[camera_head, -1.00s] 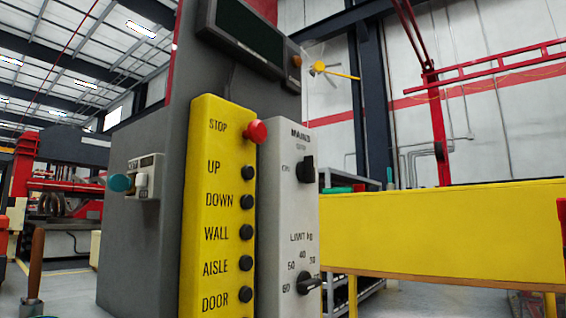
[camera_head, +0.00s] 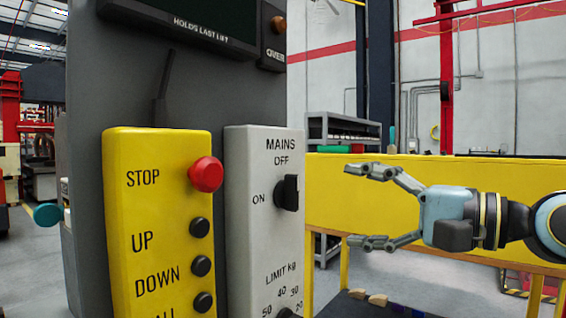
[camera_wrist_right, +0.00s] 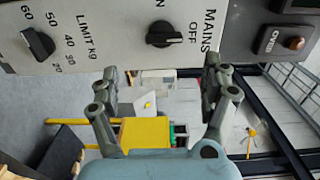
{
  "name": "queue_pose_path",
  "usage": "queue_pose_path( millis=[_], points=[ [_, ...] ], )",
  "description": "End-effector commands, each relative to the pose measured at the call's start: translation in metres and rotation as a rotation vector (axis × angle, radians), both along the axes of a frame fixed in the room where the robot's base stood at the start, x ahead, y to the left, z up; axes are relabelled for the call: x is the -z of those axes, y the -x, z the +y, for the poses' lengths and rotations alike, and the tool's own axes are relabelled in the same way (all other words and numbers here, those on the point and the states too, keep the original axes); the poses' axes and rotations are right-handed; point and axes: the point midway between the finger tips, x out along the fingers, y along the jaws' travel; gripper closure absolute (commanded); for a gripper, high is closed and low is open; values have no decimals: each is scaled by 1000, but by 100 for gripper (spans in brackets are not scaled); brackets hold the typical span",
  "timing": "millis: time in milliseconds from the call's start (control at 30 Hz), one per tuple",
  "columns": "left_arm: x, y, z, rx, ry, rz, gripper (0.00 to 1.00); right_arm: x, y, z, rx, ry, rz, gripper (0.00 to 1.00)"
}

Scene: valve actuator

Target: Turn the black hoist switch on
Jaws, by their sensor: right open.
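The black hoist switch (camera_head: 287,193) is a rotary knob on the light grey MAINS panel (camera_head: 248,230), right of the yellow push-button box. OFF is printed above it and ON to its left. Its bar stands upright in the head view, in line with OFF. In the right wrist view the knob (camera_wrist_right: 170,33) lies beyond the fingertips, its bar along the line toward OFF. My right gripper (camera_head: 350,204) is open and empty, to the right of the switch and apart from it, fingers pointing left. It also shows in the wrist view (camera_wrist_right: 162,68). My left gripper is not in view.
The yellow box (camera_head: 155,220) carries a red STOP button (camera_head: 206,174) and black buttons close left of the panel. The LIMIT kg knob (camera_wrist_right: 38,43) sits below the switch. A dark display housing (camera_head: 195,22) is above. A yellow barrier (camera_head: 335,190) stands behind my right gripper.

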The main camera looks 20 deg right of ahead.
Motion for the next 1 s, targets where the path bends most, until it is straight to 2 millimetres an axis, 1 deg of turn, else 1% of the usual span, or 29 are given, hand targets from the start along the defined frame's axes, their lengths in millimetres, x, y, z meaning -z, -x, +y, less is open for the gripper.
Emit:
queue_pose_path(
  millis=[33,167,267,367,800,1000],
  points=[
    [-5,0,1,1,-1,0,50,-6,-1,0,0,3,-4,19],
    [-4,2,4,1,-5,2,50,-7,-6,2,4,0,-10,19],
    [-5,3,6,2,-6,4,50,-6,-13,6,6,-5,-9,19],
    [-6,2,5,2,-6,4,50,-7,-22,15,4,-6,-9,19],
    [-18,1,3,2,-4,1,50,-7,-76,56,4,-2,-7,19],
    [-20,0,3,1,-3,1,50,-5,-86,65,3,2,-7,19]
  ],
)
